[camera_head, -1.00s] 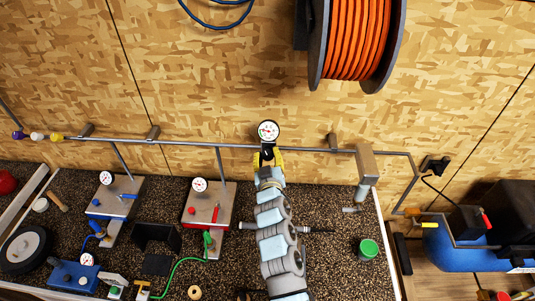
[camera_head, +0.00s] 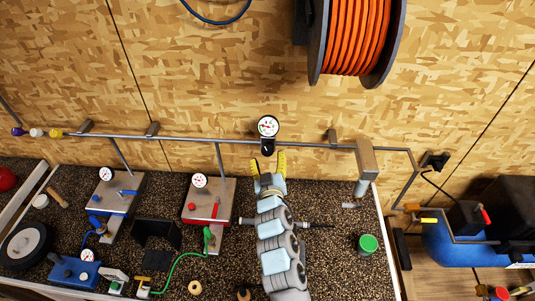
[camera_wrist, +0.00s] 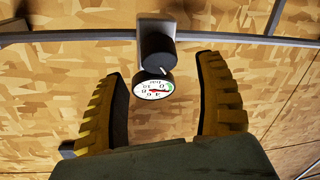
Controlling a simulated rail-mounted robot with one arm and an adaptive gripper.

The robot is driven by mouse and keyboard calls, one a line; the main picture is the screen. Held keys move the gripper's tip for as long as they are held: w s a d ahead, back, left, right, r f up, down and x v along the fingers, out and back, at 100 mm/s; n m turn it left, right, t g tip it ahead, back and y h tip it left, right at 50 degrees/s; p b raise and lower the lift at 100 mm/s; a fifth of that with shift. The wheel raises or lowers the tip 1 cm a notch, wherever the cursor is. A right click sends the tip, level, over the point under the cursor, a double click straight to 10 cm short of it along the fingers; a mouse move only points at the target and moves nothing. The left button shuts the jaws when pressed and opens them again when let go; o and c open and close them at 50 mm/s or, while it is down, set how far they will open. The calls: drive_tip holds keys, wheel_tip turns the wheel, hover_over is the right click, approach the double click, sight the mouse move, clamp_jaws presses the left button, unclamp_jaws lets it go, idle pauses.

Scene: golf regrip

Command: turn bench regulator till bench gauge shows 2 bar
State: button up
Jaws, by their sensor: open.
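The bench gauge (camera_head: 267,126), a round white dial with a black rim, stands above the air pipe on the back wall. It shows upside down in the wrist view (camera_wrist: 154,88), with a red needle and a green band; I cannot read its value surely. The bench regulator's dark knob (camera_head: 267,147) is just below the gauge; in the wrist view the knob (camera_wrist: 157,50) bears a white mark. My gripper (camera_head: 268,165) is open and empty, its yellow fingers below the knob and apart from it. In the wrist view the fingers (camera_wrist: 161,70) stand wide on either side.
The metal pipe (camera_head: 300,147) runs along the wall. A green-topped can (camera_head: 368,244) stands to the right. An orange hose reel (camera_head: 355,40) hangs above.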

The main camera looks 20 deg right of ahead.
drive_tip(key=v, duration=0.7)
drive_tip(key=shift+s, duration=0.4)
drive_tip(key=shift+a, duration=0.2)
